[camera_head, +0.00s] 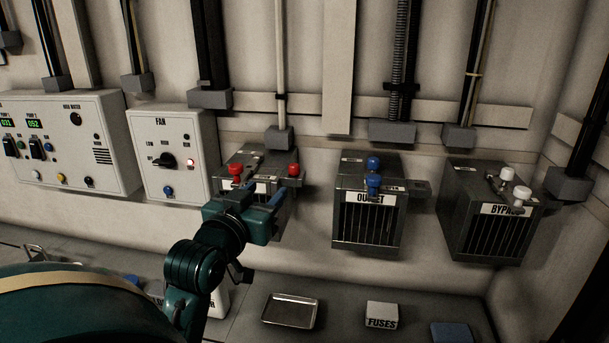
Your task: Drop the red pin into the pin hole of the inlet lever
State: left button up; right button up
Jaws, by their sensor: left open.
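The inlet box (281,217) is a dark grey housing on the wall, partly hidden behind my left gripper (263,200). Two red-topped parts show on it. One red knob (236,169) is at the left, by a short metal lever (254,158). The other red top (293,170) is at the right edge; it looks like the red pin, but I cannot tell for sure. My left gripper is open in front of the box, below and between the two red tops, and looks empty. The pin hole cannot be made out. My right gripper is out of view.
The outlet box (367,223) with blue knobs and the bypass box (489,229) with white knobs stand to the right. The fan panel (174,132) is at the left. Below, a metal tray (290,311), a fuses box (381,316) and a blue item (452,332) lie on the ledge.

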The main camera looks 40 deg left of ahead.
pick_arm(q)
jog(key=p, duration=0.1)
send_near(292, 170)
jog(key=w+a, duration=0.1)
jog(key=w+a+r, duration=0.1)
jog(key=w, duration=0.1)
jog(key=shift+w, duration=0.2)
jog(key=shift+d+f+p+x, duration=0.15)
jog(key=shift+p+x, duration=0.15)
jog(key=shift+x, duration=0.7)
jog(key=shift+d+f+p+x, duration=0.15)
jog(key=shift+p+x, duration=0.1)
jog(key=shift+x, duration=0.8)
jog(key=shift+d+f+p+x, duration=0.1)
jog(key=shift+f+p+x, duration=0.15)
jog(key=shift+x, duration=0.75)
jog(key=shift+w, duration=0.1)
